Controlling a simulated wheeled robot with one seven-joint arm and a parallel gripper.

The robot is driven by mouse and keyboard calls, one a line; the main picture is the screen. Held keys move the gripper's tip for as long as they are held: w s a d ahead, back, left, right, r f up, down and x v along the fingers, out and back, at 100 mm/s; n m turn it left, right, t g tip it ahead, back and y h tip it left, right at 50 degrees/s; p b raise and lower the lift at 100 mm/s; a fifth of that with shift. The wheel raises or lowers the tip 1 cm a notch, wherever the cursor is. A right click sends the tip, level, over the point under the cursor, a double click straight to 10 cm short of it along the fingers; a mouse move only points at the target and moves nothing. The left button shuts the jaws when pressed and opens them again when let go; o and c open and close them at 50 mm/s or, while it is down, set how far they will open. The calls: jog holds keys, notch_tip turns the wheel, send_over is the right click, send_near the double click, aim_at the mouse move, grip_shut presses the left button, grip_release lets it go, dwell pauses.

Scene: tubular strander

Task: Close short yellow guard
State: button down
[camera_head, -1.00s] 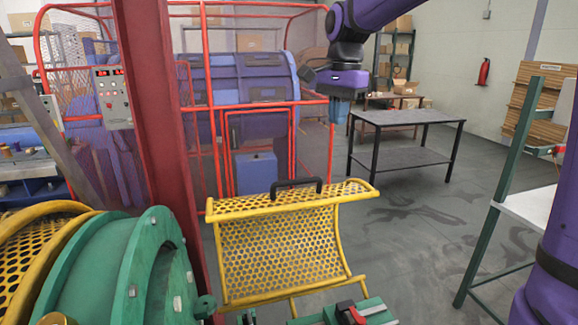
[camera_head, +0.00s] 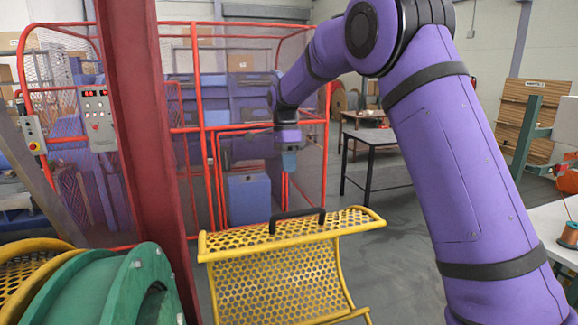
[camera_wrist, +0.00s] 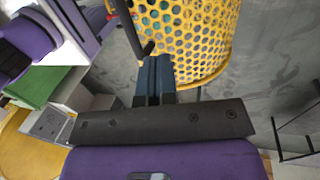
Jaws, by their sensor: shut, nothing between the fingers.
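The short yellow guard (camera_head: 285,283) is a curved perforated panel with a tubular frame, standing at the lower middle of the head view, tilted out to the right of the green drum (camera_head: 125,285). A black bar handle (camera_head: 297,219) sits on its top edge. My gripper (camera_head: 288,168) points down beyond and above the handle in the head view. In the wrist view my gripper (camera_wrist: 153,62) has its dark fingers together and empty. The guard's yellow mesh (camera_wrist: 195,35) lies past the fingertips, and the black handle (camera_wrist: 130,22) is just left of them. I cannot tell whether they touch.
A red post (camera_head: 150,160) stands left of the guard. A red-framed mesh cage (camera_head: 205,110) with a blue box (camera_head: 249,200) is behind it. A dark table (camera_head: 370,145) stands behind my arm. Grey floor (camera_head: 400,235) is clear right of the guard.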

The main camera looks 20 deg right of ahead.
send_near(294, 225)
jog(key=w, duration=0.2)
jog(key=s+f, duration=0.1)
jog(key=s, duration=0.2)
jog(key=shift+d+f, duration=0.15)
jog(key=shift+f, duration=0.2)
jog(key=shift+s+f, duration=0.25)
jog(key=shift+s, duration=0.25)
